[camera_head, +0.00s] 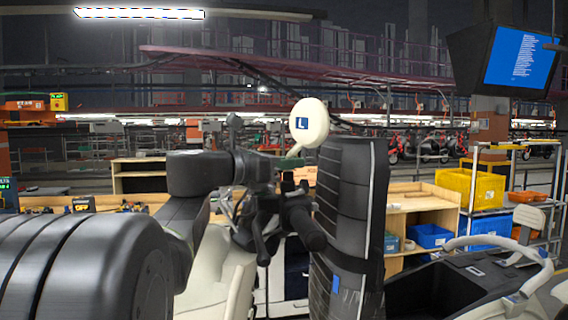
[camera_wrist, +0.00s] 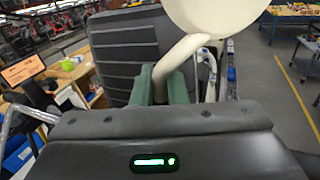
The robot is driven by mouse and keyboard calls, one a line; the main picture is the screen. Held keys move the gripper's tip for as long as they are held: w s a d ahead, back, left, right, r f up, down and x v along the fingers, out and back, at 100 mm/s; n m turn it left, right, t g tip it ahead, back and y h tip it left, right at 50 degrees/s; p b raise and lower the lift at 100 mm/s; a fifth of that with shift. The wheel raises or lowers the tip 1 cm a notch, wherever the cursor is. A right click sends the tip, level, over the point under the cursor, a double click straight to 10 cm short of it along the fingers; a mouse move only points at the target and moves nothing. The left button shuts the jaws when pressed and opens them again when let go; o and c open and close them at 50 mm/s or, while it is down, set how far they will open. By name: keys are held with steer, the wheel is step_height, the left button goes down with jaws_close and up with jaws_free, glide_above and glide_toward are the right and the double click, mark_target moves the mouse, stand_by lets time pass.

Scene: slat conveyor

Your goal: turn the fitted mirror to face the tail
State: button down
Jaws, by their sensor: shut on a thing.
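The mirror (camera_head: 309,122) is a cream rounded head with a blue "L" label, standing upright above the dark handlebar (camera_head: 300,222) of a scooter. Its label side faces the head camera; no reflecting glass shows. In the wrist view, the cream mirror head (camera_wrist: 215,14) is cut off at the top, and its curved cream stem (camera_wrist: 184,57) runs down between green fingers. My gripper (camera_head: 294,160) is shut on this stem just below the head; the fingers also show in the wrist view (camera_wrist: 160,85). The stem's lower end is hidden behind my gripper.
A tall dark ribbed panel (camera_head: 352,200) stands close to the mirror's right. Behind are a wooden bench (camera_head: 422,204), blue bins (camera_head: 432,236) and a yellow crate (camera_head: 483,188). Another cream scooter part (camera_head: 500,255) is at lower right. Open floor (camera_wrist: 275,105) shows right in the wrist view.

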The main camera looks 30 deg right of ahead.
steer(key=shift+m+g, duration=0.9)
steer(key=shift+g, duration=0.4)
steer(key=shift+w+m+g, duration=0.1)
steer(key=shift+m+g, duration=0.5)
steer(key=shift+g, duration=0.5)
steer(key=shift+a+m+g+y, duration=0.1)
steer(key=shift+m+g+y, duration=0.2)
steer(key=shift+m+g+y, duration=0.5)
steer(key=shift+m+g, duration=0.4)
steer(key=shift+g, duration=0.6)
